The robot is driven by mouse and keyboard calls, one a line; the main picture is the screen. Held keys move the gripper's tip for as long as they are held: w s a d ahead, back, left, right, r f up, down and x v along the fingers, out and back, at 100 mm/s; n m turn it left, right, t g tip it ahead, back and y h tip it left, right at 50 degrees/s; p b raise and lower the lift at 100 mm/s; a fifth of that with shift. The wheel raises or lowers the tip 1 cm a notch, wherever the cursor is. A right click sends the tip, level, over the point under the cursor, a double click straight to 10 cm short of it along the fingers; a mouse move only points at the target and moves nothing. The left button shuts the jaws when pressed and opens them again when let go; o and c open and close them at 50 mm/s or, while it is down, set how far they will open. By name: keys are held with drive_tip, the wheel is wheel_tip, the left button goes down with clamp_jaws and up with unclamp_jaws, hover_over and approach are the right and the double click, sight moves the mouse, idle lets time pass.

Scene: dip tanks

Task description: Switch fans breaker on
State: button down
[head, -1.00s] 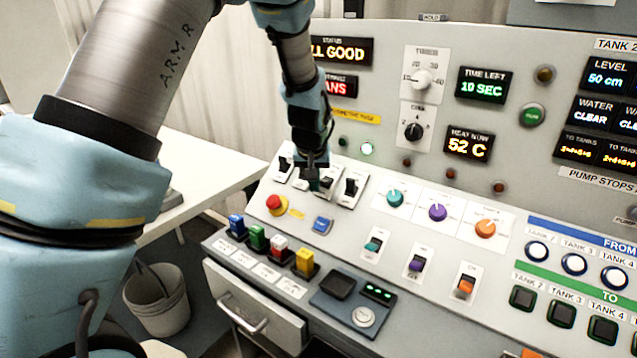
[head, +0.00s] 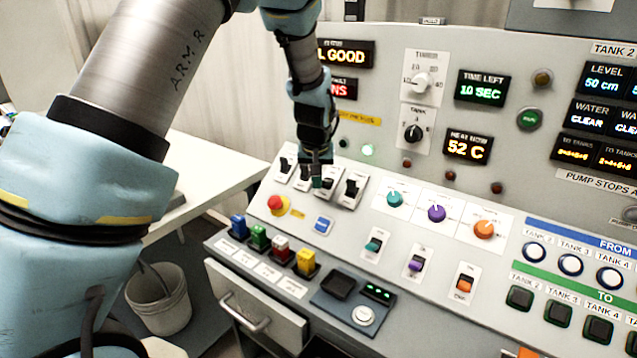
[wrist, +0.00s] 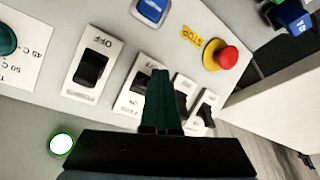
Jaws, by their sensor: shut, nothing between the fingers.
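The fans breaker (head: 327,185) is a black rocker on a white plate, third from the left in the row on the sloped panel. In the wrist view its plate (wrist: 125,103) shows lettering that looks like FANS, and my fingers cover much of its rocker. My gripper (wrist: 160,75) is shut and empty, with its dark green fingertips over this breaker. In the head view my gripper (head: 318,182) is at the breaker's left side. I cannot tell whether it touches the rocker, nor which way the rocker is set.
Neighbouring breakers (head: 352,188) (head: 305,173) sit close on both sides. A red stop button (head: 275,202) and a blue button (head: 322,224) are in front. A lit green lamp (head: 368,151) is behind. A red-lettered display (head: 340,89) is partly hidden by my arm.

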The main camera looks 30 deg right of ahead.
drive_tip(key=shift+w+d+r, duration=0.15)
drive_tip(key=shift+d+r, duration=0.05)
drive_tip(key=shift+d, duration=0.2)
drive_tip(key=shift+w+d+r, duration=0.15)
drive_tip(key=shift+d, duration=0.2)
drive_tip(key=shift+w+d+f, duration=0.2)
drive_tip(key=shift+d+f, duration=0.05)
drive_tip(key=shift+f, duration=0.05)
drive_tip(key=shift+s+a+r+p, duration=0.15)
drive_tip(key=shift+s+a+r, duration=0.2)
drive_tip(key=shift+a, duration=0.3)
drive_tip(key=shift+s+a+r+p, duration=0.15)
drive_tip(key=shift+s+a+r, duration=0.2)
drive_tip(key=shift+a, duration=0.3)
drive_tip(key=shift+s+a+r+p, duration=0.15)
drive_tip(key=shift+s+a+r, duration=0.2)
drive_tip(key=shift+a, duration=0.3)
wheel_tip(320, 180, up, 7)
drive_tip(key=a+p, duration=0.1)
drive_tip(key=p, duration=0.3)
drive_tip(key=shift+s+a+p, duration=0.3)
drive_tip(key=shift+s+a, duration=0.1)
drive_tip(key=shift+s, duration=0.05)
